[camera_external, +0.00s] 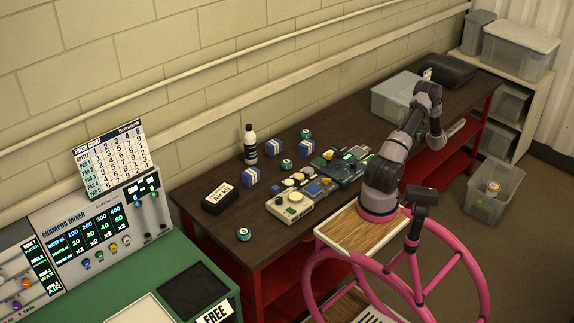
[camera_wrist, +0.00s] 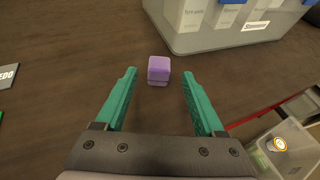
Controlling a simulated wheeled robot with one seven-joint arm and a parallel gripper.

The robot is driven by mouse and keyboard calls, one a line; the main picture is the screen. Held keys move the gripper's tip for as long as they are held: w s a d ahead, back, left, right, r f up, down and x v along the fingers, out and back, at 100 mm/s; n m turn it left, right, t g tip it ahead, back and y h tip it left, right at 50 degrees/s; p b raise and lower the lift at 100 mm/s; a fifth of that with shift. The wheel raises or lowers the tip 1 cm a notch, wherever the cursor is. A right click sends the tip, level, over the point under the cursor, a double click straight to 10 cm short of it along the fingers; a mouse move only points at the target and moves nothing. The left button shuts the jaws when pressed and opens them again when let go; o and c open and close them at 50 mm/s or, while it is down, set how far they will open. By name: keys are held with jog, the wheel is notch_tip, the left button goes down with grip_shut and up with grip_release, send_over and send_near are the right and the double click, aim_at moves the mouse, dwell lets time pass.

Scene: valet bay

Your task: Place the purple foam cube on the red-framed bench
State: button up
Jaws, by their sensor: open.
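In the wrist view, the purple foam cube (camera_wrist: 158,67) appears to rest on the dark brown top of the red-framed bench (camera_wrist: 60,62), which also shows in the external view (camera_external: 268,222). My gripper (camera_wrist: 159,73) is open, its two teal fingers left and right of the cube with a clear gap on each side. I see no contact with the cube. In the external view, my gripper (camera_external: 438,140) hangs at the far right part of the bench, partly hidden by my arm. I cannot make out the cube there.
A clear bin (camera_external: 392,100) stands on the bench, just beyond the cube in the wrist view (camera_wrist: 215,44). A black bag (camera_external: 448,72) lies behind it. Electronics (camera_external: 345,168), a bottle (camera_external: 250,148) and small items fill the bench's middle. Another clear bin (camera_external: 480,200) stands on the floor.

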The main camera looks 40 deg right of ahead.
jog(key=v, duration=0.7)
jog(key=w+a+r+n+y, duration=0.55)
jog(key=w+a+r, duration=0.55)
jog(key=w, duration=0.3)
jog(key=w+a+r+n+g+y, duration=0.15)
jog(key=w+a+r+n, duration=0.35)
jog(key=a, duration=0.5)
jog(key=w+a+r+n+g+y, duration=0.15)
jog(key=w+a+r+n, duration=0.35)
jog(key=a, duration=0.5)
jog(key=s+a+r+n+g, duration=0.1)
jog(key=a+r+n, duration=0.2)
jog(key=a, duration=0.5)
jog(key=s+a+r+n+g+y, duration=0.1)
jog(key=s+a+r+n, duration=0.15)
jog(key=a, duration=0.45)
jog(key=s+a+r+n+g, duration=0.1)
jog(key=a+r+n, duration=0.3)
jog(key=a, duration=0.4)
jog(key=s+a+r+n+h, duration=0.2)
jog(key=s+a+r+n, duration=0.1)
jog(key=s+a+n, duration=0.8)
jog(key=shift+s+a+r+t, duration=0.2)
jog(key=shift+s+a+t, duration=0.2)
jog(key=shift+s+a, duration=0.7)
